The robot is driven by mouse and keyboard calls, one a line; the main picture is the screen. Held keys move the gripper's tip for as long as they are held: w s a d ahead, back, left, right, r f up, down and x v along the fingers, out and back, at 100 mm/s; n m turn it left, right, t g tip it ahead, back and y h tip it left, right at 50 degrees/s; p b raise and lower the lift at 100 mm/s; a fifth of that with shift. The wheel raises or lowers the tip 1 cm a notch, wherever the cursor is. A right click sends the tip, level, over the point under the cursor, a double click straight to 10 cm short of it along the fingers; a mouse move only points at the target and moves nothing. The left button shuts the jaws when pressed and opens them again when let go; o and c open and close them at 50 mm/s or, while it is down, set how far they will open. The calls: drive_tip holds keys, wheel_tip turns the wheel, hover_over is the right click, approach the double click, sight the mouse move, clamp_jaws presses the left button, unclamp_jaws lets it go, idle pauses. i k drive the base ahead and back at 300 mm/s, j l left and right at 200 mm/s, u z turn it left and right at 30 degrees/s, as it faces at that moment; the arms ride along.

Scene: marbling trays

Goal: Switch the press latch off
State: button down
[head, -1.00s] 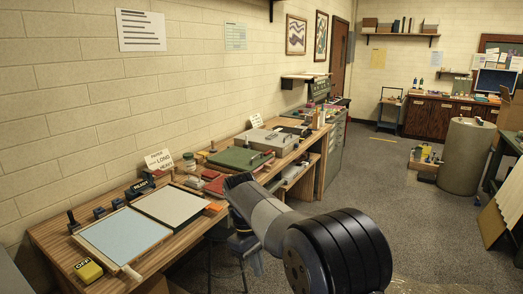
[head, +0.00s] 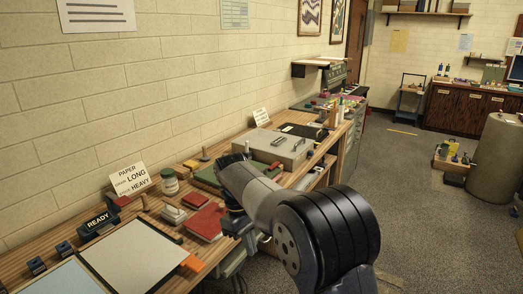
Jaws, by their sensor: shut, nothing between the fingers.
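A grey flat box (head: 262,150), which looks like a press, stands on the bench beyond my arm. A small dark bar (head: 279,141) lies on its top, and small dark fittings (head: 300,144) show at its right side. I cannot tell which part is the latch or how it is set. My gripper (head: 236,223) is shut and empty at the end of my arm, over the bench's front edge, nearer than the grey box and apart from it. My arm hides much of its fingers and part of a green flat thing (head: 207,176) behind it.
A red block (head: 204,222), a jar (head: 169,182), a READY block (head: 98,222) and a paper sign (head: 131,179) crowd the bench. A pale tray (head: 130,258) lies at the near left. The wall runs behind the bench.

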sight(276, 163)
drive_tip(key=i, duration=0.6)
drive_tip(key=i+l+u, duration=0.1)
drive_tip(key=i, duration=0.45)
drive_tip(key=i+l, duration=0.15)
drive_tip(key=i, duration=0.4)
drive_tip(key=i+l+u, duration=0.1)
drive_tip(key=i, duration=0.5)
